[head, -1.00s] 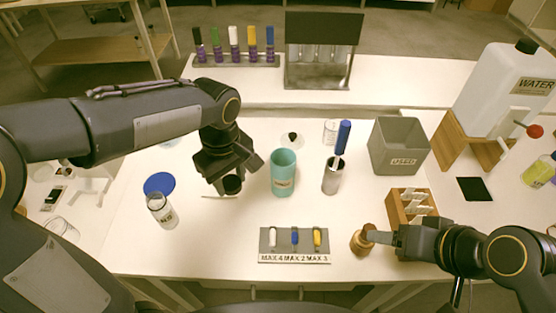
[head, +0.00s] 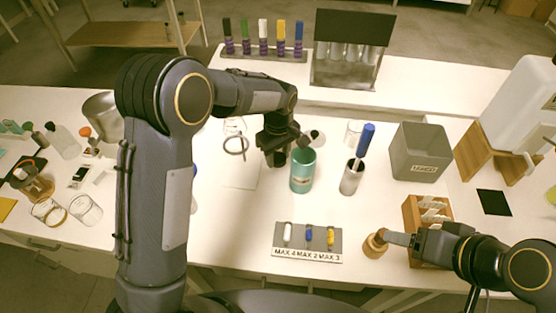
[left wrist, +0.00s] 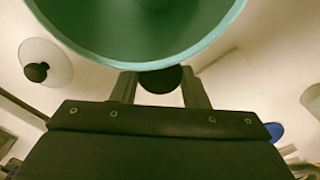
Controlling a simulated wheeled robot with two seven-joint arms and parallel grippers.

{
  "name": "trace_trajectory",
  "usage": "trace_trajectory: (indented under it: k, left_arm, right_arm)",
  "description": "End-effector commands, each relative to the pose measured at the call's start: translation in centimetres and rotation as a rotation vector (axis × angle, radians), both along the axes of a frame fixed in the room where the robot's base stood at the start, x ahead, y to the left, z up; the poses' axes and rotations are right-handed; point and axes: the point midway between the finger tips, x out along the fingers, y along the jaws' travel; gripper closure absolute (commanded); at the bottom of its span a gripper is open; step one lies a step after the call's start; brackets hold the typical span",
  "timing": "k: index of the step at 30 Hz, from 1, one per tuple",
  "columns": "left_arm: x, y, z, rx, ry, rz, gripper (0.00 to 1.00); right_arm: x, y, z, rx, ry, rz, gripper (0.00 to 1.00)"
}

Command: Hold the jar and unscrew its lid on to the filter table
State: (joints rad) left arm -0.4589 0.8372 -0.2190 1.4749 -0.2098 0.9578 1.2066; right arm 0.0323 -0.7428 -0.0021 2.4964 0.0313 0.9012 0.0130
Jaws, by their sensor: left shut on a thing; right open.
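My left gripper (head: 279,156) is just left of the teal cup (head: 303,171) in the head view. It is shut on a small dark round thing (left wrist: 160,79), seen between its fingers in the left wrist view; I cannot tell whether this is the lid. The teal cup's rim (left wrist: 145,64) fills the top of that view. My right gripper (head: 392,239) is open beside a round wooden piece (head: 374,244) at the front; whether it touches it is unclear. A pale square (head: 241,171) lies left of my left gripper.
A steel holder with a blue-handled tool (head: 352,176) stands right of the cup. A grey bin (head: 420,152), a wooden rack (head: 428,212) and a labelled tray (head: 308,240) stand nearby. A clear disc with a dark knob (left wrist: 45,62) lies behind the cup.

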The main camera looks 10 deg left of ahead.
Motion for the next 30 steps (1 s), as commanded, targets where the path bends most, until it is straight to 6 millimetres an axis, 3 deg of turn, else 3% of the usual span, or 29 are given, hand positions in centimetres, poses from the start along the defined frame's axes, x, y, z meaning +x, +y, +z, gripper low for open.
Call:
trace_trajectory:
  k: [6,17,18,21,22,30]
  left_arm:
    - [-0.1,0.0,-2.9,0.001,0.003,-0.001,0.87]
    - [-0.1,0.0,-3.4,0.001,0.001,-0.001,0.87]
    - [-0.1,0.0,-3.2,0.001,0.001,-0.001,0.54]
    - [-0.1,0.0,-3.2,0.001,0.001,-0.001,0.41]
    - [-0.1,0.0,-3.2,0.001,0.001,-0.001,0.38]
    - [-0.1,0.0,-3.1,0.001,0.001,-0.001,0.38]
  right_arm:
    - [0.0,0.0,0.1,0.000,0.000,0.000,0.32]
    - [0.0,0.0,-0.4,0.000,0.000,0.000,0.32]
    - [0.0,0.0,-0.2,0.000,0.000,0.000,0.32]
    - [0.0,0.0,-0.2,0.000,0.000,0.000,0.32]
    - [0.0,0.0,-0.2,0.000,0.000,0.000,0.32]
    - [0.0,0.0,-0.1,0.000,0.000,0.000,0.32]
